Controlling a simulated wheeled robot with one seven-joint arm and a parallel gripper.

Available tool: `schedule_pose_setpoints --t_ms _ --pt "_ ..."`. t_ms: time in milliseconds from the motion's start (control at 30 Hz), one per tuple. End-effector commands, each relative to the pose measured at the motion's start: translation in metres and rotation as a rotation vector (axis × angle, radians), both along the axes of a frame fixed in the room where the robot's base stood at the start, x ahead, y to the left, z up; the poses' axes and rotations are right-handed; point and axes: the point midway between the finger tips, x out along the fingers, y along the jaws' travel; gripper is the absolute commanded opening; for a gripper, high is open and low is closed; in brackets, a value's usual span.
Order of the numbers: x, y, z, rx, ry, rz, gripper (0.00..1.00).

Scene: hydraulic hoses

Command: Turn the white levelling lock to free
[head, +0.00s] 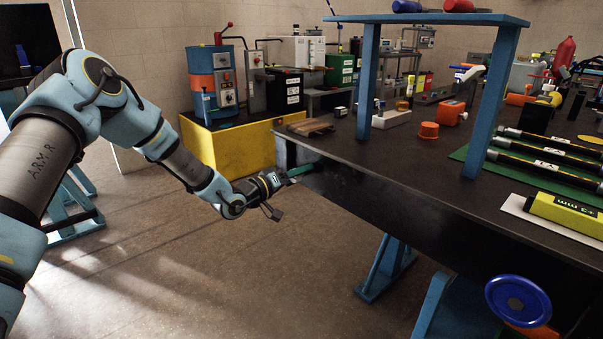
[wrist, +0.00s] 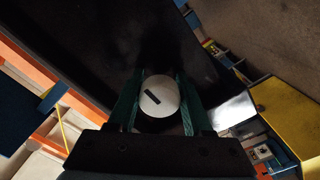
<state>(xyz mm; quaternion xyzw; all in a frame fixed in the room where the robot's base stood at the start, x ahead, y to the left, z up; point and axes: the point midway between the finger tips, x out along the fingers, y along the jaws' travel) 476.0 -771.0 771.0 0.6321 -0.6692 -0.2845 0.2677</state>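The white levelling lock (wrist: 158,97) is a round white disc with a short, slanted black mark, on a dark face in the wrist view. My gripper (wrist: 160,76) has its two green fingers on either side of the disc. Little or no gap shows between the fingers and the disc, and I cannot tell whether they press on it. In the head view my gripper (head: 302,169) is at the near left end of the dark workbench (head: 390,190). The lock is not visible there.
The bench top carries a blue raised shelf (head: 430,18), black hoses (head: 545,155) on a green mat and an orange cap (head: 429,130). A yellow cabinet (head: 235,145) stands behind my gripper. A blue handwheel (head: 518,300) is at the front right.

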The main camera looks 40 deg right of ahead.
Motion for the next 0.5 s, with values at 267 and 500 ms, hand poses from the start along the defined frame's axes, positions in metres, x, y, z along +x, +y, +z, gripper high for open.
schedule_pose_setpoints --t_ms 267,500 --pt "0.0002 -0.0001 0.0003 -0.001 -0.001 0.001 0.77" --pt "0.0006 0.0022 0.0005 -0.001 -0.002 0.001 0.77"
